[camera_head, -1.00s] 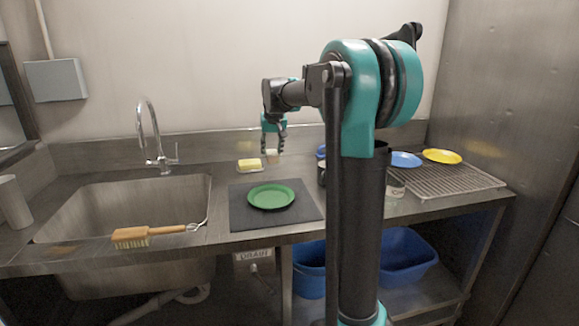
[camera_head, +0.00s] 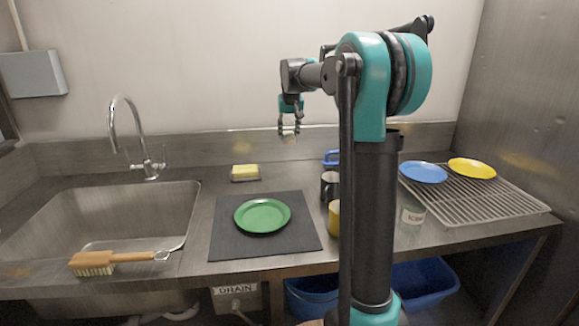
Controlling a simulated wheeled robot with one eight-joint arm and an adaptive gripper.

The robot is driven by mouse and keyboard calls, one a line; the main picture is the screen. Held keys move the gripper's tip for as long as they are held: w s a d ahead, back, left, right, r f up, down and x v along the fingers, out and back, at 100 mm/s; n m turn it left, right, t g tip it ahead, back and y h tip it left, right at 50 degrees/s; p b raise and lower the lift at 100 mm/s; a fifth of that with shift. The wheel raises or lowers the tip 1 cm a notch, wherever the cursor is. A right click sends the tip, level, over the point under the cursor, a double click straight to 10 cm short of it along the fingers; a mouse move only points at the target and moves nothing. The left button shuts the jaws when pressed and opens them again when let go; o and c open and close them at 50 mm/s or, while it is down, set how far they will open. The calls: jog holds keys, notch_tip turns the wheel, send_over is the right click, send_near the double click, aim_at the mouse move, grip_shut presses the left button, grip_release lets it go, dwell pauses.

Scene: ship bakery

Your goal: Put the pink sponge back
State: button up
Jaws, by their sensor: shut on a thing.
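My gripper (camera_head: 289,132) is raised over the back of the counter, in front of the wall's lower steel strip. It points down and is shut on a small pale thing (camera_head: 290,139) between its fingertips. The held thing is mostly covered by the fingers; it looks like the pink sponge, but its colour is hard to tell. A yellow sponge (camera_head: 245,172) lies on a light base on the counter, below and to the left of my gripper.
A green plate (camera_head: 262,215) lies on a dark mat (camera_head: 225,240). The sink (camera_head: 60,215) with a brush (camera_head: 110,261) on its front edge is at left. A dark cup (camera_head: 329,185), yellow cup (camera_head: 334,218) and glass jar (camera_head: 409,222) stand near my arm. The rack (camera_head: 490,205) holds blue and yellow plates.

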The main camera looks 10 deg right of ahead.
notch_tip(320, 180, down, 14)
jog(key=shift+r, duration=0.2)
jog(key=shift+f, duration=0.15)
jog(key=o, duration=1)
jog(key=v, duration=1.2)
